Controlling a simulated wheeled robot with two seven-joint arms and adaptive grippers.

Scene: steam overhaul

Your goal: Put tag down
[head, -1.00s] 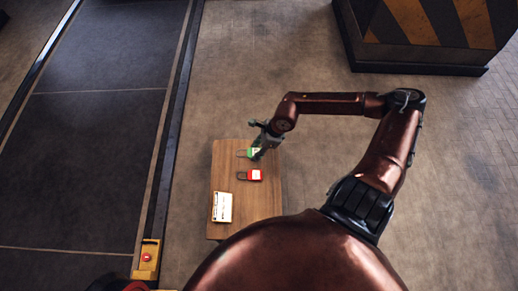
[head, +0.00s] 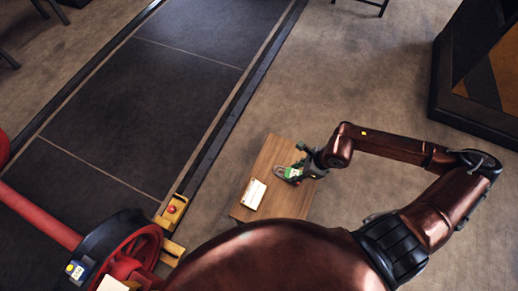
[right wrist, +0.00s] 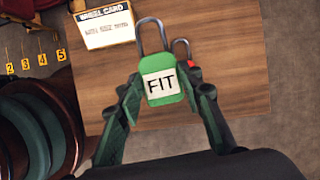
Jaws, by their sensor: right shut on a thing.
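A green padlock-shaped tag (right wrist: 162,84) marked "FIT", with a grey shackle, sits between the fingers of my right gripper (right wrist: 160,100) in the right wrist view. The gripper is shut on it. In the head view my right gripper (head: 295,171) and the green tag (head: 291,173) are over the small wooden table (head: 270,155). I cannot tell the gap between tag and tabletop. A red tag (right wrist: 208,90) with a grey shackle is mostly hidden behind the right finger in the wrist view. My left gripper is not in view.
A white wheel card (head: 254,193) lies on the table, left of the gripper. A yellow post with a red button (head: 171,208) stands left of the table. A red wheel (head: 135,254) is at the lower left.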

